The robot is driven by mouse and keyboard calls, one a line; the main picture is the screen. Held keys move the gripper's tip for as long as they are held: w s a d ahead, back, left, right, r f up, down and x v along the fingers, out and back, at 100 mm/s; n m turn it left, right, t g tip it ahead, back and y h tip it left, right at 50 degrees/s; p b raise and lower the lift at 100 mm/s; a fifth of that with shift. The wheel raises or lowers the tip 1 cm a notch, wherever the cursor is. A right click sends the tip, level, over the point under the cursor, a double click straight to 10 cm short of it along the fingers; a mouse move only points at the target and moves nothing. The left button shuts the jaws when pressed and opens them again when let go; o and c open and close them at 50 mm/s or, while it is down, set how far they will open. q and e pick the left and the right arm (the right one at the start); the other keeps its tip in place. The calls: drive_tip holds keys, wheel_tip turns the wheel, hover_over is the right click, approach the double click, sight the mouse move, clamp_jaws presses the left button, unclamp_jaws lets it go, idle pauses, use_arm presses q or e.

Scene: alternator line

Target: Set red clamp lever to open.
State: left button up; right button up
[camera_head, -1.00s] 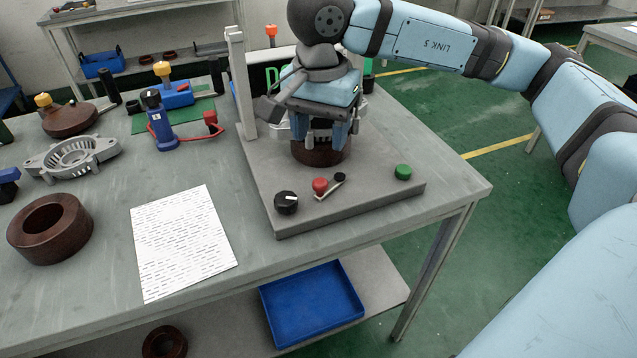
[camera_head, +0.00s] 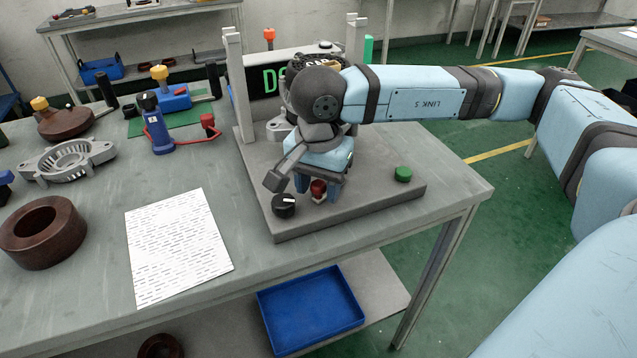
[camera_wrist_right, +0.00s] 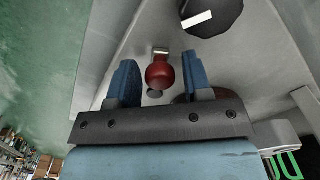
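The red clamp lever (camera_head: 318,187) stands at the front of the grey fixture plate (camera_head: 370,205), mostly covered by my gripper. Its round red knob (camera_wrist_right: 160,74) shows clearly in the right wrist view. My right gripper (camera_head: 320,190) points down around the red knob. In the right wrist view its two blue fingers (camera_wrist_right: 161,80) stand apart on either side of the knob, with gaps on both sides, so it is open. The lever's exact angle is hard to tell. My left gripper is in neither view.
A black dial with a white mark (camera_head: 284,205) sits just left of the lever, close to the gripper. A green button (camera_head: 403,174) is to the right. Uprights (camera_head: 240,85) and a display (camera_head: 269,80) stand behind. A paper sheet (camera_head: 178,245) lies left of the plate.

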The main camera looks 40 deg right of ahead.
sight(315, 181)
drive_tip(key=c, duration=0.7)
drive_tip(key=shift+o, duration=0.2)
drive_tip(key=shift+w+f+b, duration=0.15)
drive_tip(key=shift+b, duration=0.15)
drive_tip(key=shift+w+m, duration=0.15)
drive_tip(key=shift+m, duration=0.65)
drive_tip(key=o, duration=0.9)
drive_tip(key=shift+r, duration=0.2)
use_arm(q)
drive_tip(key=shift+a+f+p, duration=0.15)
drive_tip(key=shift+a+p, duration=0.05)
drive_tip(key=shift+p, duration=0.75)
use_arm(e)
wheel_tip(315, 181, up, 14)
drive_tip(key=shift+a+f, duration=0.1)
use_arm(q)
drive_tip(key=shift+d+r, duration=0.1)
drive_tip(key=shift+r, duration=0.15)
